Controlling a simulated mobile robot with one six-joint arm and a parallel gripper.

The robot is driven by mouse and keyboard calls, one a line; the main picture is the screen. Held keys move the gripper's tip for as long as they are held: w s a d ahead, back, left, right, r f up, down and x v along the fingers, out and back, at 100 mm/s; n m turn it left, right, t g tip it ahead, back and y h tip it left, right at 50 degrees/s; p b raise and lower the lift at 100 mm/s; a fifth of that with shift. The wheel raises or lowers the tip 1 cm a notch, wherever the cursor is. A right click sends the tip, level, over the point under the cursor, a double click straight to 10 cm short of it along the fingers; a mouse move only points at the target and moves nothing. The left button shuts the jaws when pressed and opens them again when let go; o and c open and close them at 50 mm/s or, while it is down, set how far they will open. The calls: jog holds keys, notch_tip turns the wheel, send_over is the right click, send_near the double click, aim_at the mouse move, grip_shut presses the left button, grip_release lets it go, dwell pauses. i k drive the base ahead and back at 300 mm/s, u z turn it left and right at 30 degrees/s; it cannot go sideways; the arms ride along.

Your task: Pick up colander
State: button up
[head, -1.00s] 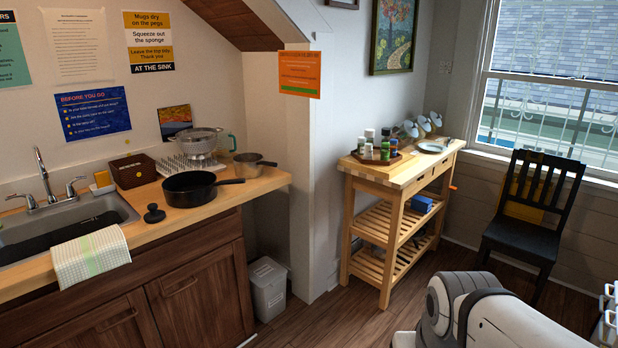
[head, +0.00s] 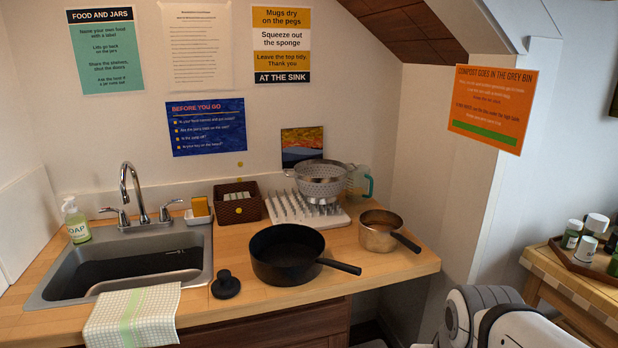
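The colander (head: 322,179) is a grey metal bowl with holes and side handles. It sits on the white pegged drying rack (head: 311,214) at the back of the wooden counter, by the wall. A clear measuring jug with a teal handle (head: 367,184) stands just right of it, partly hidden behind it. My gripper is not in view; only a white and grey part of my own body shows at the lower right.
A black frying pan (head: 286,254) and a copper-coloured saucepan (head: 380,231) stand in front of the rack, handles pointing right. A dark basket (head: 238,208) is left of it. The sink (head: 130,262) is at left, a black knob-like item (head: 226,287) near the front edge.

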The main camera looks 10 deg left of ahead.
aim_at(321, 180)
jog(key=u, duration=0.35)
jog(key=i, duration=1.25)
jog(key=u, duration=0.35)
jog(key=k, duration=0.9)
jog(key=u, duration=0.15)
jog(key=i, duration=0.9)
jog(key=z, duration=0.05)
